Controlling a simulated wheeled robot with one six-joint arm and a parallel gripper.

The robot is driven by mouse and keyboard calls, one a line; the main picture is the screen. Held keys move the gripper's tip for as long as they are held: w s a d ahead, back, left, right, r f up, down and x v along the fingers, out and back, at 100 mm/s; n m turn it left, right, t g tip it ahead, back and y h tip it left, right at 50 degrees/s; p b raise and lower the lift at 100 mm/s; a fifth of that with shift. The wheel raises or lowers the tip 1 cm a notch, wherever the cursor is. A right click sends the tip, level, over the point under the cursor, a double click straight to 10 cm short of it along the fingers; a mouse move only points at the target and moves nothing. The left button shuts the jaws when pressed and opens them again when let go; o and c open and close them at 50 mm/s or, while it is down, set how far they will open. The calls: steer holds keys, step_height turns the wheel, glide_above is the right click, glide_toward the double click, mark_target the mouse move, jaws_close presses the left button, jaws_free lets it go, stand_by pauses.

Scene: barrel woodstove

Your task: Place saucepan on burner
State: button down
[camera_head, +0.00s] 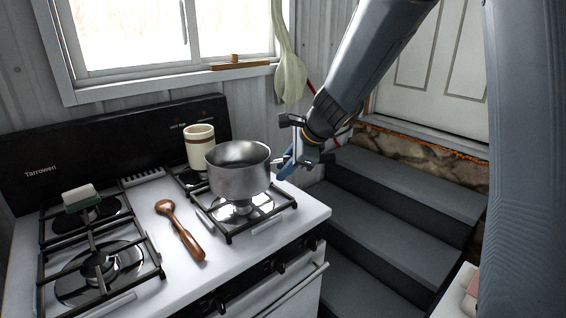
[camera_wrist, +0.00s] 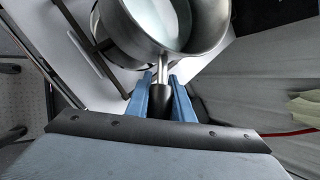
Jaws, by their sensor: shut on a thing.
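The metal saucepan (camera_head: 239,177) is upright over the front right burner (camera_head: 243,207) of the white stove. In the head view a little of the burner shows beneath it, and I cannot tell whether the pan touches the grate (camera_head: 271,207). My gripper (camera_head: 287,163) is at the pan's right side. In the wrist view the blue fingers of my gripper (camera_wrist: 161,92) are shut around the dark handle (camera_wrist: 160,100) of the saucepan (camera_wrist: 165,50). The pan looks empty from the part of its inside that shows.
A cream canister (camera_head: 199,147) stands on the rear right burner, behind the pan. A wooden spoon (camera_head: 181,230) lies on the stovetop between the grates. A sponge-like block (camera_head: 80,198) sits at the rear left burner. Dark steps (camera_head: 385,220) are to the stove's right.

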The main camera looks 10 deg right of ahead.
steer(key=shift+f+b, duration=0.3)
steer(key=shift+f, duration=1.5)
steer(key=c, duration=1.5)
jaws_free()
steer(key=shift+c, duration=0.2)
steer(key=shift+s+d+r, duration=0.15)
steer(key=shift+r, duration=0.25)
steer(key=v, duration=1.1)
steer(key=s+d+f+n+g+h, duration=0.2)
steer(key=s+d+f+n, duration=0.1)
steer(key=s+f+n, duration=0.4)
steer(key=s+d+f+n+g+h, duration=0.2)
steer(key=s+d+f+n, duration=0.2)
steer(key=s+f+n, duration=0.4)
steer(key=s+n, duration=0.3)
steer(key=s, duration=0.3)
steer(key=shift+s+f+n+g+h, duration=0.3)
steer(key=shift+f+n+g, duration=0.05)
steer(key=shift+n+g, duration=0.05)
